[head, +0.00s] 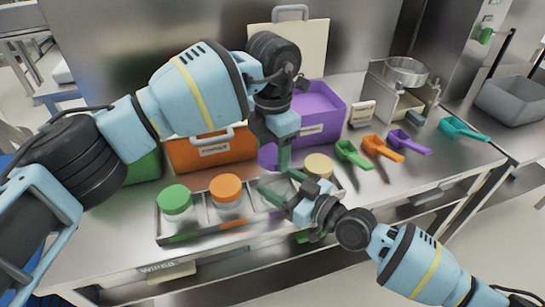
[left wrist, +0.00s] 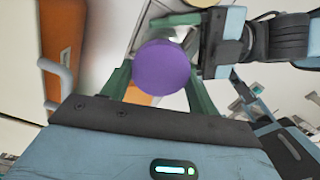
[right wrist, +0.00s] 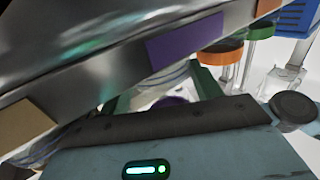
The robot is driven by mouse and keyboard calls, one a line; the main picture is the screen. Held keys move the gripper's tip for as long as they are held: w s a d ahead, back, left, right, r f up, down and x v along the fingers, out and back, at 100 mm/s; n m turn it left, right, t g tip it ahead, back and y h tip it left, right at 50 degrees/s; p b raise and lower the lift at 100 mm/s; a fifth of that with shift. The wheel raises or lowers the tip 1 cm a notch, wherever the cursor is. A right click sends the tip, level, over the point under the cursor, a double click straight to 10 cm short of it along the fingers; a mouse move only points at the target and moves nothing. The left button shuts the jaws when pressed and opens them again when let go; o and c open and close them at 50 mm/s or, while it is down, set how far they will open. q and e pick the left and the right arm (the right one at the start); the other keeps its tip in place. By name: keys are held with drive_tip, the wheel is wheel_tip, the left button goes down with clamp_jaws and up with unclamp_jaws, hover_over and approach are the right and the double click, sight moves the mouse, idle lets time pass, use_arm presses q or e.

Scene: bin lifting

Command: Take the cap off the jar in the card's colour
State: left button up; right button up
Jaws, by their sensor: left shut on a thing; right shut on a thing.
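My left gripper (head: 284,158) points down and is shut on the purple cap (head: 268,157). The cap also shows between its fingers in the left wrist view (left wrist: 163,67). Below it, my right gripper (head: 284,186) is shut on a clear jar (head: 273,192) in the metal tray (head: 205,231). The cap appears raised above this jar, though my fingers partly hide the gap. A green-capped jar (head: 175,203) and an orange-capped jar (head: 227,192) stand left of it. A tan-capped jar (head: 318,164) stands right, partly hidden by my right gripper.
An orange bin (head: 212,155) and a purple bin (head: 322,112) stand behind the tray. A small sign (head: 361,113) stands right of the purple bin. Green (head: 350,153), orange (head: 380,147), purple (head: 407,141) and teal (head: 460,128) scoops lie on the right counter.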

sight(273, 153)
drive_tip(key=o, duration=1.5)
drive_tip(key=shift+c, duration=0.2)
use_arm(q)
wheel_tip(273, 153, down, 4)
drive_tip(key=shift+r+b, duration=0.2)
drive_tip(key=shift+b, duration=0.55)
drive_tip(key=shift+f, duration=0.3)
use_arm(e)
drive_tip(key=v, duration=1.2)
drive_tip(key=shift+s, duration=0.1)
